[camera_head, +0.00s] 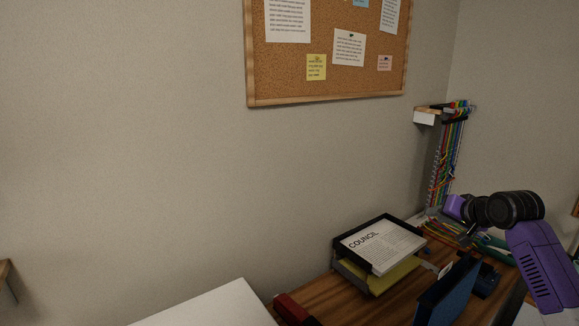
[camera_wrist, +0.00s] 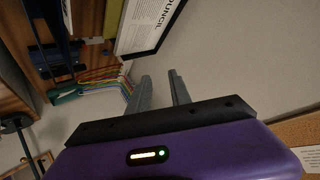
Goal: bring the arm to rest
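My arm (camera_head: 540,262), purple with dark joints, reaches in from the right edge of the head view over the wooden desk (camera_head: 315,287). My gripper (camera_wrist: 159,77) shows in the wrist view with its two grey fingers apart and nothing between them. Wall and part of a paper tray lie beyond the fingers. In the head view the gripper's fingers are small and hard to make out against the clutter behind.
A black paper tray (camera_head: 337,245) with a "COUNCIL" sheet (camera_head: 384,246) stands on the desk. A dark blue upright object (camera_head: 448,292) is in front. Several coloured cables (camera_head: 447,165) hang from a wall rack at the right. A corkboard (camera_head: 285,72) is above.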

